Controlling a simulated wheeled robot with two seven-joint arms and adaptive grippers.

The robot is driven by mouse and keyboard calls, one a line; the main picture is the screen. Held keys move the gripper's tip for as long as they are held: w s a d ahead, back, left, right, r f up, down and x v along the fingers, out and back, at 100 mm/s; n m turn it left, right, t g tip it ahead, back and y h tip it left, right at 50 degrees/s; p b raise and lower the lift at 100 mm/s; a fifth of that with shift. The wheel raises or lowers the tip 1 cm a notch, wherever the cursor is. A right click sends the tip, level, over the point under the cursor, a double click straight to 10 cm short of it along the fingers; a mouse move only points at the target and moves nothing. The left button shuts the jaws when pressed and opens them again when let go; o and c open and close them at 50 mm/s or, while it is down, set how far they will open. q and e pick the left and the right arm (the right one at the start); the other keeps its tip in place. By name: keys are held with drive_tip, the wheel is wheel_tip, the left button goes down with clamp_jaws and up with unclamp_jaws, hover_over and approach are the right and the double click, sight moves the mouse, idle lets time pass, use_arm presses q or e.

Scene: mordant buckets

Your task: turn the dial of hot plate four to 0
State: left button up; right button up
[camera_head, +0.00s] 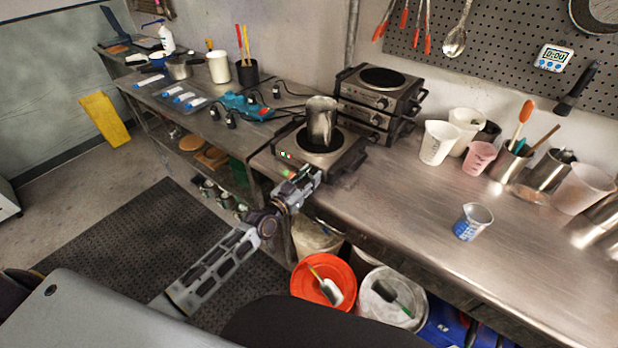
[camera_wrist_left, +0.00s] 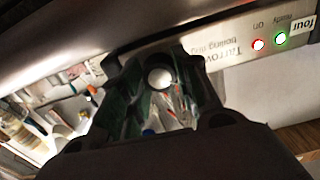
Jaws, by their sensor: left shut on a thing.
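Hot plate four (camera_head: 346,158) stands at the bench's front edge with a metal pot (camera_head: 321,122) on it. In the left wrist view its front panel (camera_wrist_left: 222,52) appears upside down, with a "four" label (camera_wrist_left: 301,24), a lit red light (camera_wrist_left: 258,44) and a lit green light (camera_wrist_left: 281,38). My left gripper (camera_head: 306,180) is at this panel, shut on the dial; its fingers (camera_wrist_left: 163,86) stand either side of the dial's round, pale face (camera_wrist_left: 159,77). The dial's pointer and scale cannot be read. The gripper hides the dial in the head view. My right gripper is not in view.
Stacked hot plates (camera_head: 380,96) stand behind, to the right. A blue-green device (camera_head: 246,106) with cables lies to the left. White cups (camera_head: 438,142) and a small beaker (camera_head: 473,222) stand right. Buckets (camera_head: 325,283) sit below the bench. The bench front is mostly clear.

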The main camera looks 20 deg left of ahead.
use_arm(q)
drive_tip(key=shift+c, duration=0.3)
drive_tip(key=shift+n, duration=0.4)
drive_tip(key=shift+n+p, duration=0.35)
drive_tip(key=shift+n, duration=2.95)
drive_tip(key=o, duration=1)
drive_tip(key=shift+s+a, duration=0.1)
drive_tip(key=shift+s, duration=0.05)
drive_tip(key=shift+v, duration=5.8)
